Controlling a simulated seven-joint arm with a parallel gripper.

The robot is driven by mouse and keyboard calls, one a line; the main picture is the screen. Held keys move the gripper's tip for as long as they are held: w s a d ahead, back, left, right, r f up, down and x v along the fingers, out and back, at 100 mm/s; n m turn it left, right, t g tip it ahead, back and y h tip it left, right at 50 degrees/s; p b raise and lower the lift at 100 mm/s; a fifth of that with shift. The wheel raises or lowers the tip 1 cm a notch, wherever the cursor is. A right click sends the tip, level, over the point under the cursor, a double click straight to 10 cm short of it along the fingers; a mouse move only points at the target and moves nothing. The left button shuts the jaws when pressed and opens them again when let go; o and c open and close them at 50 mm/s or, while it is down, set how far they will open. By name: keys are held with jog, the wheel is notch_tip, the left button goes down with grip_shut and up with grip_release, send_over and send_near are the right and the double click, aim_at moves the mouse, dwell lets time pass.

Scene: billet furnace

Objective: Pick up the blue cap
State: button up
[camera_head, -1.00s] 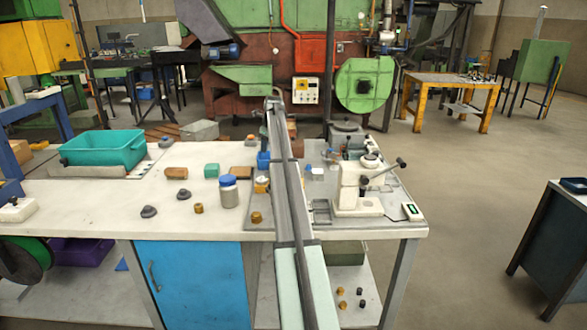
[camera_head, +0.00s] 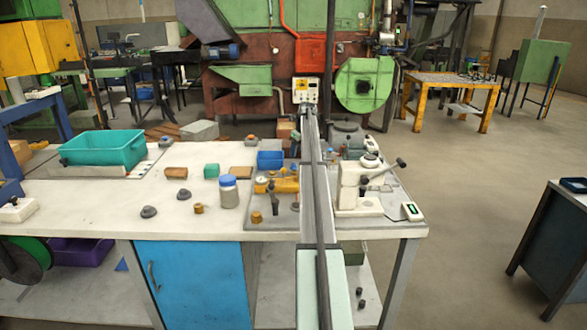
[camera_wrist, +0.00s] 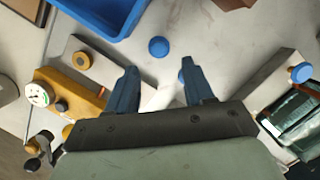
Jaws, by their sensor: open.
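A round blue cap (camera_wrist: 158,46) lies on the pale surface in the wrist view, a little beyond my fingertips and roughly centred between them. My gripper (camera_wrist: 158,70) is open, with its two dark blue fingers apart and nothing between them. A second small round blue piece (camera_wrist: 301,73) shows at the right of the wrist view, by a grey plate. In the head view my arm crosses the bench and I cannot make out the gripper or the loose cap. A jar with a blue lid (camera_head: 228,180) stands on the bench to the left.
A blue bin (camera_wrist: 98,12) lies beyond the left finger; it also shows in the head view (camera_head: 270,160). A yellow fixture with a dial (camera_wrist: 70,98) is close on the left. A white press (camera_head: 358,187) stands right of my arm. A teal bin (camera_head: 103,148) is far left.

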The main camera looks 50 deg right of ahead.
aim_at(294, 164)
jog(key=shift+x, duration=3.45)
jog(key=shift+a, duration=0.15)
grip_shut()
